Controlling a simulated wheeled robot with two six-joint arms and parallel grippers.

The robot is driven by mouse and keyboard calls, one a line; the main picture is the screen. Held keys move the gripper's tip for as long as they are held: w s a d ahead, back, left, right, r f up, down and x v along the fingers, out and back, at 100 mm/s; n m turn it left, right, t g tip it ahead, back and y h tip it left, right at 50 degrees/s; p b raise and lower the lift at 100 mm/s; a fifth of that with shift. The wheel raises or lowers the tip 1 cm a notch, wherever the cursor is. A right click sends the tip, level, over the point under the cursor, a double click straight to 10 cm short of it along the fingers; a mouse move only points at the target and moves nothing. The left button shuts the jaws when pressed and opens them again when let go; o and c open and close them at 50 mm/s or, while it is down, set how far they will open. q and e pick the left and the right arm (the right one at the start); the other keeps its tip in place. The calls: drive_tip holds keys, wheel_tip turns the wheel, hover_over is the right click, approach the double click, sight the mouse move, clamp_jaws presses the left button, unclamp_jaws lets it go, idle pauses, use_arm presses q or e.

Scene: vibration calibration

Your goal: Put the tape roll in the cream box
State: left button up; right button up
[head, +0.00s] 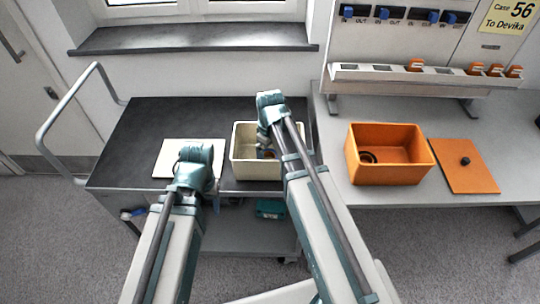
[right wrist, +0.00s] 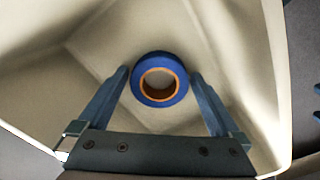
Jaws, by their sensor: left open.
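The cream box (head: 243,172) stands open on the dark cart top. The blue tape roll with an orange core (right wrist: 138,84) lies inside it, hole facing up, in the right wrist view; in the head view it is mostly hidden. My right gripper (right wrist: 160,76) reaches down into the box. Its fingers stand open on either side of the roll, with narrow gaps showing. My left gripper (head: 198,180) is open and empty, above the cart in front of a pale flat panel (head: 178,152); its fingertips are largely hidden by the arm.
An orange box (head: 385,176) with a dark ring (head: 367,157) inside stands on the grey table at the right. An orange lid (head: 468,180) with a black knob lies beside it. A rack (head: 410,78) stands behind. The cart's back left is clear.

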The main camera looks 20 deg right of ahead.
sight(270, 157)
drive_tip(key=shift+r, duration=0.1)
wheel_tip(270, 157, up, 12)
drive_tip(key=p, duration=1.2)
drive_tip(key=s+a+m+h, duration=0.1)
drive_tip(key=s+a+m, duration=0.2)
drive_tip(key=s+a, duration=0.7)
drive_tip(key=s, duration=0.4)
drive_tip(key=shift+a, duration=0.35)
drive_tip(key=shift+w+r, duration=0.1)
